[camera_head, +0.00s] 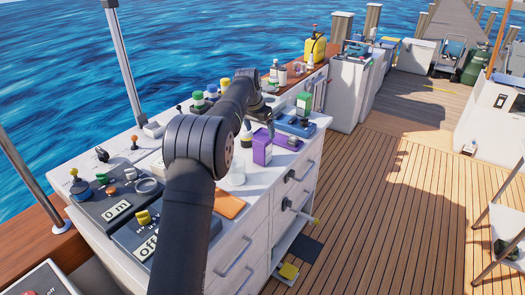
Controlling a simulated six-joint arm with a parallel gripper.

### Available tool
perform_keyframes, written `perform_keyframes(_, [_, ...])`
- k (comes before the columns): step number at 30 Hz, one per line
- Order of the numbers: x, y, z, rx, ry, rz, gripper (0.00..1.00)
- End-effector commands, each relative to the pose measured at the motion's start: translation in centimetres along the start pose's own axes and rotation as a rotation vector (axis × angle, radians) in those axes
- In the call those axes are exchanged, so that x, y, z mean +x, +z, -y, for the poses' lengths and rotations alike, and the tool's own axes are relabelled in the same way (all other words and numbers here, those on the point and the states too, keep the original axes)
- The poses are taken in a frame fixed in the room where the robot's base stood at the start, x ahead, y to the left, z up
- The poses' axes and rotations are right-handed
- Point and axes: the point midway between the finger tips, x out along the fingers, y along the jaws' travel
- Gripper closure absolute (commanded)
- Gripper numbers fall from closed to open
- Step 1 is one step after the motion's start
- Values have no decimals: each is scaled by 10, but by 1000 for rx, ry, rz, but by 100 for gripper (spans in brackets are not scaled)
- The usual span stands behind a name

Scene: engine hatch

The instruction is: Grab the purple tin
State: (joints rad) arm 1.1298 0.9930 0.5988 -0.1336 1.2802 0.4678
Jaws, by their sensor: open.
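The purple tin (262,147) stands upright on the white counter (226,192), near its front edge. It is a boxy container, and my arm is close to its left side. My gripper (269,124) is open at the end of my arm and points down. It appears just above and behind the purple tin in the picture, apart from it as far as I can tell. The gripper is small here and its fingers are hard to make out.
An orange pad (229,204) lies in front. Control panels fill the left. The wooden deck (400,215) is mostly clear.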

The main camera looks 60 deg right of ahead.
Motion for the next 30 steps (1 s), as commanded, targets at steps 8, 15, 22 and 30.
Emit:
perform_keyframes(8, [21,0,0,0,0,0,18])
perform_keyframes(15, [50,1,-4,0,1,2,18])
perform_keyframes(22, [72,1,-3,-1,-1,-1,18])
perform_keyframes(30, [71,1,-3,-1,0,0,40])
